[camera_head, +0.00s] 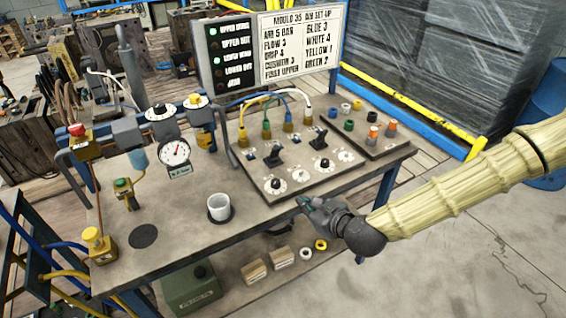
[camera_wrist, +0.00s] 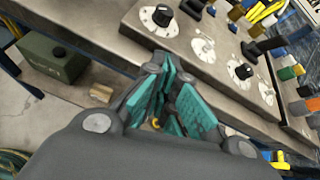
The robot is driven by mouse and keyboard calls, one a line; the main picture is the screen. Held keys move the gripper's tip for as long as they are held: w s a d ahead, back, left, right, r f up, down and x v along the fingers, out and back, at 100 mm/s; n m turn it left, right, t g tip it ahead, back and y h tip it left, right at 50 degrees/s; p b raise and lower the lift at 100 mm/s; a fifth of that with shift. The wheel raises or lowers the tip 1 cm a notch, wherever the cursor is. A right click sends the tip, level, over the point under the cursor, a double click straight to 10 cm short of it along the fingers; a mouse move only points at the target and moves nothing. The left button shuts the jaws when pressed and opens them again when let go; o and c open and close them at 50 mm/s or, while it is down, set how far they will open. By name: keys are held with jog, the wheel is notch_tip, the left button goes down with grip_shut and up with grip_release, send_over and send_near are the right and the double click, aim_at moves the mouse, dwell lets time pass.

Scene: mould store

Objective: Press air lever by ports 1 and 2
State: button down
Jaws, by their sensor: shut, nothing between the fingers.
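The air panel (camera_head: 300,180) is a dark-edged grey plate on the bench, carrying two black levers. The left lever (camera_head: 272,154) stands in front of the yellow and green hose ports; the right lever (camera_head: 318,138) stands in front of the blue and white ones. Port numbers are too small to read. The levers also show at the top of the wrist view, the left one (camera_wrist: 193,8) cut by the edge and the right one (camera_wrist: 262,46) farther right. My gripper (camera_head: 303,202) is shut and empty at the panel's front edge, apart from both levers. Its teal fingers (camera_wrist: 178,84) fill the wrist view's middle.
Dials with black knobs (camera_head: 275,184) sit in front of the levers. A white cup (camera_head: 219,206) stands left of the panel. A gauge (camera_head: 176,153) and valves crowd the bench's left. A rack of coloured fittings (camera_head: 372,131) lies right. A sign board (camera_head: 300,45) stands behind.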

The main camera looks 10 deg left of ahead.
jog(key=w+r+m+t, duration=0.1)
jog(key=w+r+m, duration=0.2)
jog(key=r, duration=0.2)
jog(key=shift+r+t, duration=0.3)
jog(key=shift+w, duration=0.1)
jog(key=p, duration=0.3)
send_near(276, 156)
notch_tip(276, 156, down, 3)
jog(key=shift+a+f, duration=0.1)
jog(key=shift+w+a+r+p, duration=0.2)
jog(key=shift+w+a, duration=0.1)
jog(key=shift+w, duration=0.15)
jog(key=shift+w+a+r+p, duration=0.15)
jog(key=shift+w+a+r, duration=0.1)
jog(key=shift+w, duration=0.15)
jog(key=shift+w+a+r+p, duration=0.25)
jog(key=shift+w+a+p, duration=0.15)
jog(key=shift+w+a, duration=0.25)
jog(key=shift+w+d+r, duration=0.15)
jog(key=shift+r, duration=0.05)
